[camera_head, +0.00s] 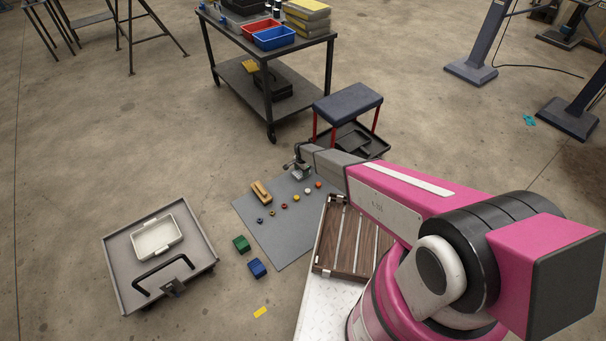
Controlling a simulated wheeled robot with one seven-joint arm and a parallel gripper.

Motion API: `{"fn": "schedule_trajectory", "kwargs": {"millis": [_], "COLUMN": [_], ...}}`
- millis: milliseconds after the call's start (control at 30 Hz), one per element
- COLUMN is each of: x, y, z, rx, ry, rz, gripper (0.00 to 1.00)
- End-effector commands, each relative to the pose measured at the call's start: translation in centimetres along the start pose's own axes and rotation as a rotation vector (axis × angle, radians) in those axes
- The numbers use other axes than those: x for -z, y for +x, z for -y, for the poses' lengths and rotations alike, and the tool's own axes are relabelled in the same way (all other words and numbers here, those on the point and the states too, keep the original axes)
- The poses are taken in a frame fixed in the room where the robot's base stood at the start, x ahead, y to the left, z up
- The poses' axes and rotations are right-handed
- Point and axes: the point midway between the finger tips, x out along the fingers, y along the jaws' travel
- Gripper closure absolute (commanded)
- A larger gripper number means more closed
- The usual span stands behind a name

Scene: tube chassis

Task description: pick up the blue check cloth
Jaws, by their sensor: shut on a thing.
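My gripper (299,172) is at the end of my arm, low over the far edge of the grey mat (283,235). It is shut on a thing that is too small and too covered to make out. I cannot pick out a blue check cloth in this view. It may be hidden by my gripper or arm.
Small coloured rings and a wooden block (261,192) lie on the mat. A padded stool (347,102) stands just beyond my gripper. A grey tray (198,278) is at left.

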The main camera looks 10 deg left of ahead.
Motion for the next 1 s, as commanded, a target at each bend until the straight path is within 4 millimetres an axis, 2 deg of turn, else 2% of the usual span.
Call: {"fn": "schedule_trajectory", "kwargs": {"millis": [33,167,333,367,400,700,800,1000], "x": [0.4,0.4,0.4,0.4,0.3,-6.7,-8.6,-10.9], "y": [2.7,1.9,-0.3,-0.9,-1.7,-6.2,-7.5,-9.0], "z": [-1.1,-1.1,-1.2,-1.2,-1.2,-2.1,-2.3,-2.5], "rx": [-0.04,-0.039,-0.04,-0.04,-0.038,-0.032,-0.03,-0.028], "ry": [-0.001,0.0,0.001,0.001,0.001,-0.005,-0.005,-0.005], "rz": [0.003,0.003,0.003,0.003,0.003,0.003,0.001,0.0], "gripper": [0.67,0.67,0.67,0.78,1.0,1.0,1.0,1.0]}}
